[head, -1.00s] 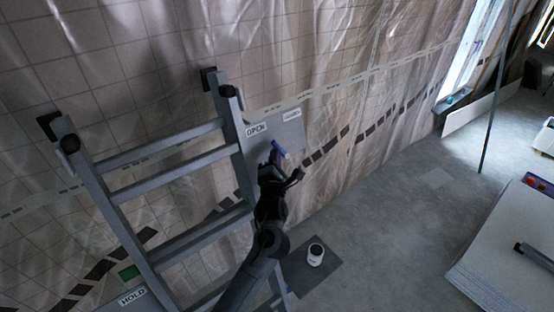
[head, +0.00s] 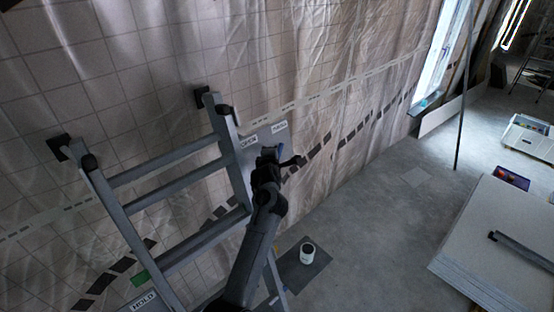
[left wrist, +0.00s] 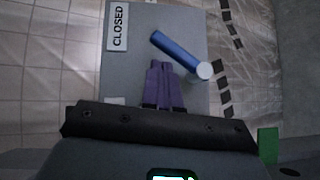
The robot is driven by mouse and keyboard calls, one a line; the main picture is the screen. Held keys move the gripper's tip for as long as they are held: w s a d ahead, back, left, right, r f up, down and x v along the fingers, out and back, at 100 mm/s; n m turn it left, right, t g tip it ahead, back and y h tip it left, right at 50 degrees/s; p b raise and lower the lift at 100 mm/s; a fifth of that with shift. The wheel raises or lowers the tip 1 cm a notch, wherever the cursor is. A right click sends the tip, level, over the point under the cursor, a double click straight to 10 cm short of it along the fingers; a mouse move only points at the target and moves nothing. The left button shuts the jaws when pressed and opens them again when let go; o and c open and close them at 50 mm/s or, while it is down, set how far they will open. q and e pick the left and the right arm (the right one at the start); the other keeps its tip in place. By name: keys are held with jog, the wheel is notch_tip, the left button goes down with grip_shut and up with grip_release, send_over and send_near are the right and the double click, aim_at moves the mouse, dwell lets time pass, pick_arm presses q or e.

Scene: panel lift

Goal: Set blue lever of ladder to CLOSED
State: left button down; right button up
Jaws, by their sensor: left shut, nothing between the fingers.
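The grey ladder (head: 107,200) leans at the wall, with a grey panel (head: 262,133) at its upper right. The panel has an OPEN label (head: 248,142) and a CLOSED label (head: 279,127). In the left wrist view the blue lever (left wrist: 176,51) lies slanted across the panel, its pale round end (left wrist: 205,70) at lower right and its other end nearer the CLOSED label (left wrist: 118,27). My left gripper (left wrist: 163,75) has its purple fingers shut and empty, just beside the lever; contact is unclear. My right gripper is out of view.
A HOLD label (head: 143,301) and a green block (head: 139,279) are low on the ladder. A white can (head: 307,253) stands on a dark mat (head: 318,266). Stacked white boards (head: 500,235) lie at right. The floor between is mostly clear.

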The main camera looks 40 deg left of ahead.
pick_arm(q)
jog(key=shift+w+a+r, duration=0.15)
jog(key=shift+w, duration=0.7)
jog(key=shift+w+b, duration=0.1)
jog(key=shift+b, duration=0.2)
jog(key=shift+r, duration=0.1)
jog(key=shift+d+r+p, duration=0.2)
jog(key=shift+r+p, duration=0.05)
jog(key=shift+p, duration=0.05)
jog(key=s+d+r+p, duration=0.5)
jog(key=s+p, duration=0.1)
jog(key=shift+r, duration=0.15)
jog(key=shift+s+a, duration=0.1)
